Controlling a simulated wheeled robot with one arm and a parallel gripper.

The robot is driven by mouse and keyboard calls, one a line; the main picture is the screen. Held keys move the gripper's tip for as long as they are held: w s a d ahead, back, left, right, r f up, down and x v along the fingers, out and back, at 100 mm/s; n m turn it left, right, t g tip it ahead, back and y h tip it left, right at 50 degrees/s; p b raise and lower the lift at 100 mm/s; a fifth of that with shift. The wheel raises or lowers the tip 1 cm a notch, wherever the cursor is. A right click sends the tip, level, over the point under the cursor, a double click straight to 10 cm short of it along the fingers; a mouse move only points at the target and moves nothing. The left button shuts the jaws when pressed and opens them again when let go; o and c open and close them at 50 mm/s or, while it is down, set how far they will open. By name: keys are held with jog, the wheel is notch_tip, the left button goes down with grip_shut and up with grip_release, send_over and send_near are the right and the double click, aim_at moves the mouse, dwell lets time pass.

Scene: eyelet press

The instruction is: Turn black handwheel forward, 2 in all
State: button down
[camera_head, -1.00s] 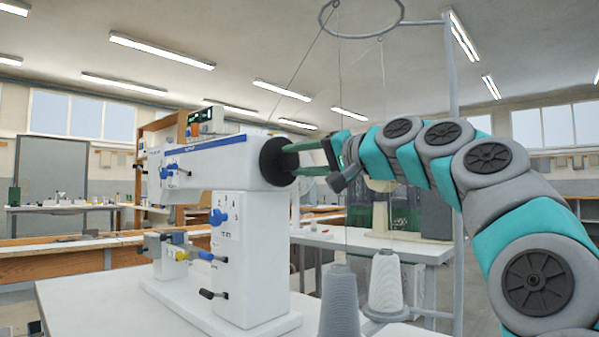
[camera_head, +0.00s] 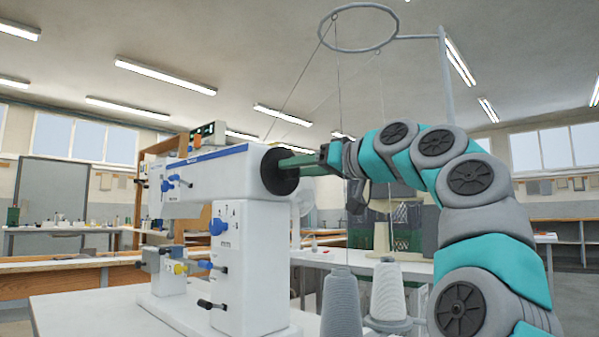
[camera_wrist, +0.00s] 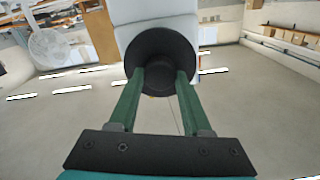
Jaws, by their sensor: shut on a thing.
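The black handwheel (camera_head: 279,171) sits on the right end of the white machine's head (camera_head: 213,168). In the wrist view the handwheel (camera_wrist: 160,60) is a round black disc with a raised rim, straight ahead of the fingers. My gripper (camera_head: 290,162) reaches it from the right, with its green fingers pointing left. In the wrist view my gripper (camera_wrist: 158,76) has one finger on each side of the wheel's hub and is shut on it. The fingertips are partly hidden against the black wheel.
Two thread cones, one grey (camera_head: 340,305) and one white (camera_head: 387,292), stand below my arm. A thread stand with a ring (camera_head: 358,28) rises behind my arm. Blue knobs (camera_head: 218,226) and a black lever (camera_head: 210,305) are on the machine's column. The white tabletop (camera_head: 90,315) is clear at front left.

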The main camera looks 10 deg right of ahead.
jog(key=shift+f+n, duration=0.1)
jog(key=shift+n, duration=0.3)
jog(key=shift+c, duration=1.7)
grip_release()
jog(key=b+v, duration=0.1)
jog(key=v, duration=0.6)
jog(key=shift+s+d, duration=0.15)
jog(key=shift+s, duration=0.15)
